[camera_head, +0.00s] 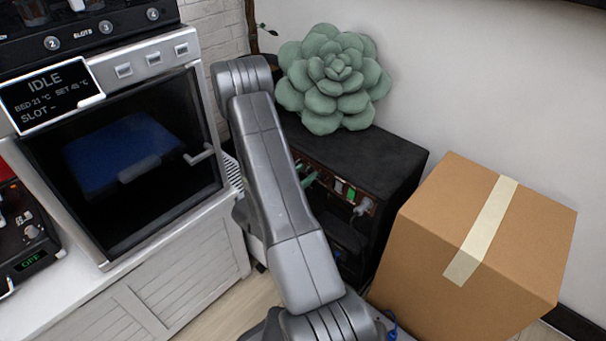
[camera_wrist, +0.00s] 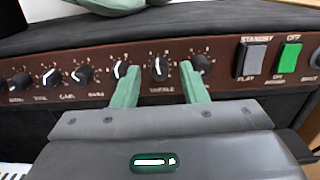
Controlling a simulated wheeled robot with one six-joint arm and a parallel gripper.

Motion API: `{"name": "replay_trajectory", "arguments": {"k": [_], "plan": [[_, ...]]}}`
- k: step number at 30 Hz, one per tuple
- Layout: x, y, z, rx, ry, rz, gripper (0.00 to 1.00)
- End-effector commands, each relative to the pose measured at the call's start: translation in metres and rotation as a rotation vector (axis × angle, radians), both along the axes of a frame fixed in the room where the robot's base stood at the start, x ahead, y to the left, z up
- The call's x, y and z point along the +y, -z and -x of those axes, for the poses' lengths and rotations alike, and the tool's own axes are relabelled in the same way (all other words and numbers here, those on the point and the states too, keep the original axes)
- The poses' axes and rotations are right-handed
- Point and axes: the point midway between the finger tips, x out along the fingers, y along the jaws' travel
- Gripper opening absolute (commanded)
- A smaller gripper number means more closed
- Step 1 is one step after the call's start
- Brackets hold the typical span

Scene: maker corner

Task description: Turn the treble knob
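The treble knob (camera_wrist: 159,67) is a black knob with a white pointer line, on the brown front panel of a black amplifier (camera_head: 375,150). In the wrist view its pointer stands close to upright, and the label below it is partly legible. My gripper (camera_wrist: 159,72) has green fingers, spread apart and empty. One fingertip is on each side of the knob, with a visible gap on both sides. I cannot tell how far the tips are from the panel. In the head view my arm hides most of the panel, and the green fingers show only in part.
Several other knobs (camera_wrist: 82,75) line the panel to the left, and one knob (camera_wrist: 201,64) sits by the right finger. Further right are a grey standby switch (camera_wrist: 250,60) and a green switch (camera_wrist: 288,58). A cardboard box (camera_head: 470,250) stands right; a printer (camera_head: 110,130) stands left.

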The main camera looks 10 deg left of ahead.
Motion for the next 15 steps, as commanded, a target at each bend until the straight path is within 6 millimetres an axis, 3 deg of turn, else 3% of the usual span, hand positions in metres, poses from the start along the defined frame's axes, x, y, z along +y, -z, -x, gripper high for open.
{"name": "replay_trajectory", "arguments": {"k": [6,12,15], "plan": [[0.0001,0.0000,-0.0002,0.000,0.000,0.000,0.39],[0.0001,0.0000,-0.0001,0.000,0.000,0.000,0.02],[0.0001,-0.0001,-0.0001,0.000,0.000,0.000,0.00]]}}
